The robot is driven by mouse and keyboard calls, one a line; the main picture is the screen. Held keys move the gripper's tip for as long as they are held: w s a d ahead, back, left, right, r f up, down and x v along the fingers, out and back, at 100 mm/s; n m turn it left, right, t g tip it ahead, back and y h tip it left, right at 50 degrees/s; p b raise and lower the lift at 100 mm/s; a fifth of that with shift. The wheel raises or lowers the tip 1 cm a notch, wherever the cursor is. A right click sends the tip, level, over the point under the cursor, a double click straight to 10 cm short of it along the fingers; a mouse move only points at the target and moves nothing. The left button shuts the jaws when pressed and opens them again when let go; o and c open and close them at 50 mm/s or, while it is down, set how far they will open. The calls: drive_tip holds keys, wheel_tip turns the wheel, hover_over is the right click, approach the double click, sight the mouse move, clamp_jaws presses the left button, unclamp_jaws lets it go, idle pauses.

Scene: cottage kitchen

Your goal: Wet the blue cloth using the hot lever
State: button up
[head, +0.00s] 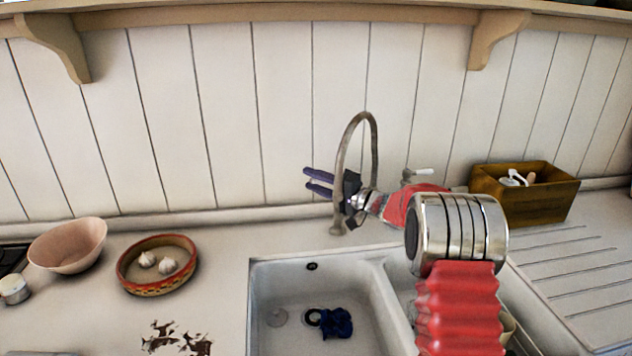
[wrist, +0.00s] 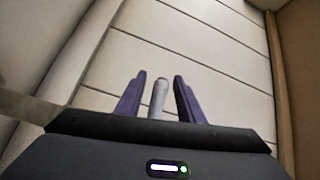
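The blue cloth (head: 336,322) lies crumpled on the floor of the left sink basin, beside the drain. My gripper (head: 307,179) is open beside the tap, fingers pointing left. In the wrist view my gripper (wrist: 160,78) has a pale grey lever-like rod (wrist: 158,98) between its fingers, with gaps on both sides. A white-tipped lever (head: 418,173) shows right of the tap. I see no hot or cold marking. No water is visible.
A red-rimmed dish (head: 134,281) with garlic and a pink bowl (head: 68,246) stand on the left counter. A wooden box (head: 540,207) stands at the back right by the grooved drainboard (head: 570,255). The plank wall (head: 285,120) is close behind the tap.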

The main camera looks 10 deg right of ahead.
clamp_jaws()
idle(0.3)
drive_tip(key=shift+d, duration=0.25)
drive_tip(key=shift+a+f, duration=0.1)
drive_tip(key=shift+a, duration=0.05)
drive_tip(key=shift+s, duration=0.1)
